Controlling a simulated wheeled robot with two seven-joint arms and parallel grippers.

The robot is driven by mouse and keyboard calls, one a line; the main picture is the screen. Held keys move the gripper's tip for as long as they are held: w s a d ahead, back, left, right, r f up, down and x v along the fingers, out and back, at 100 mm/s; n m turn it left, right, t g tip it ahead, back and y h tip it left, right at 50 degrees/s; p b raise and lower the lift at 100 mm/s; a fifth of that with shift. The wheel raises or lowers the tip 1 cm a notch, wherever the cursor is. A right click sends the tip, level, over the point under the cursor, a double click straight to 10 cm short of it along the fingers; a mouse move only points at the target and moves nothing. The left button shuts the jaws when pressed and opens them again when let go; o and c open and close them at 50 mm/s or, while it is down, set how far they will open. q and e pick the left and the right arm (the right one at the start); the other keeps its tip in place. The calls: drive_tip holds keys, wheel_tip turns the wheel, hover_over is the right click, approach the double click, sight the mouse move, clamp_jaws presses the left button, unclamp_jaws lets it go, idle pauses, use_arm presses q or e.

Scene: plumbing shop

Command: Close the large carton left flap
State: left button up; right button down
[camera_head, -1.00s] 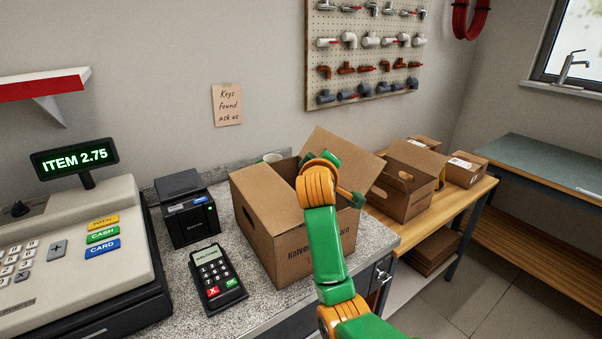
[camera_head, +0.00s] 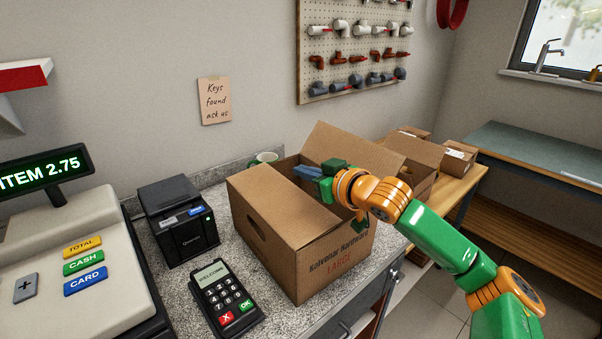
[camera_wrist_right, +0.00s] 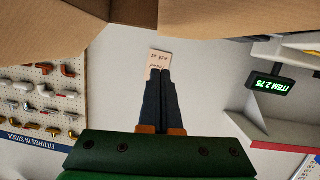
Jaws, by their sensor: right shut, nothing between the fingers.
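The large carton (camera_head: 333,266) stands open on the counter, its printed front toward the lower right. Its left flap (camera_head: 280,203) leans inward over the left part of the opening; I cannot tell whether it lies fully flat. Another flap (camera_head: 350,150) stands raised at the back right. My right gripper (camera_head: 307,172) is shut and empty above the opening, its blue fingers pointing left, just beyond the left flap's inner edge; contact is unclear. In the right wrist view the shut fingers (camera_wrist_right: 160,74) point toward the wall, with cardboard (camera_wrist_right: 40,28) along the top. My left gripper is out of view.
Left of the carton are a card terminal (camera_head: 224,299), a black printer (camera_head: 178,222) and a cash register (camera_head: 75,265). A mug (camera_head: 265,158) stands behind it. Smaller cartons (camera_head: 415,158) sit on the wooden bench to the right.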

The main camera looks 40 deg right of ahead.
sight(300, 193)
drive_tip(key=shift+w+a+r+p, duration=0.15)
drive_tip(key=shift+w+p, duration=0.25)
drive_tip(key=shift+w, duration=0.5)
drive_tip(key=f, duration=0.4)
drive_tip(key=shift+d, duration=0.2)
drive_tip(key=shift+d+f, duration=0.1)
drive_tip(key=shift+f, duration=0.3)
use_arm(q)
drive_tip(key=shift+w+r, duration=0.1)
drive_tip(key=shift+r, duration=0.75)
use_arm(e)
drive_tip(key=shift+f, duration=0.2)
drive_tip(key=shift+f+m+y, duration=0.3)
drive_tip(key=shift+f+m, duration=0.2)
drive_tip(key=shift+f, duration=0.3)
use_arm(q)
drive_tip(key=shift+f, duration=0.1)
use_arm(e)
drive_tip(key=shift+s, duration=0.1)
